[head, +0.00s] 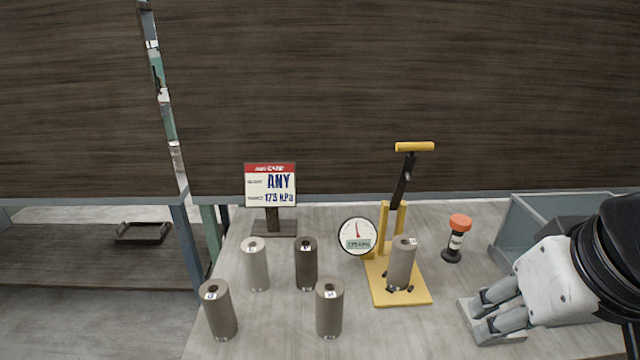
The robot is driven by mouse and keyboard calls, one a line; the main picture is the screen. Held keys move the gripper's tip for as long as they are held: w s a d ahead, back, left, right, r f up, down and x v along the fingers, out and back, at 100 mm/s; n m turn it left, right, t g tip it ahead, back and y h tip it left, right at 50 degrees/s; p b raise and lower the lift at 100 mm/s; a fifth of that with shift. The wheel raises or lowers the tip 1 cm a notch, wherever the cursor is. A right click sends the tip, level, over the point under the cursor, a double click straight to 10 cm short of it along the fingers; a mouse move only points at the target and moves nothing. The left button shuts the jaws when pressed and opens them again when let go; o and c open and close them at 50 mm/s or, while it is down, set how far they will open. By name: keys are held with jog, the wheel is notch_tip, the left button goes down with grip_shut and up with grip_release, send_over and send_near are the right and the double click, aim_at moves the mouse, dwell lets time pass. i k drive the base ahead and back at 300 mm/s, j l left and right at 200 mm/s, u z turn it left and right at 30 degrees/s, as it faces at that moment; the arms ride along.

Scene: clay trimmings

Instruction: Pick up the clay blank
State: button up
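Several upright clay cylinders with a hole in the top and a small white label stand on the table. A pale one (257,266) and a dark one (306,265) are in the back row. Two brown-grey ones, left (219,313) and middle (329,311), stand in front. Another grey-brown cylinder (401,266) stands on the yellow press (408,292). Which one is the clay blank I cannot tell.
A card (270,185) on a dark stand reads "ANY" and about 173 kPa. A round gauge (358,237) is beside the press. A dark tray (143,233) lies far left.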

aim_at(404, 247)
jog(key=i+j, duration=0.2)
jog(key=j, duration=0.15)
jog(key=i+j+u, duration=0.15)
jog(key=j, duration=0.25)
jog(key=i+j, duration=0.3)
jog(key=j+u, duration=0.05)
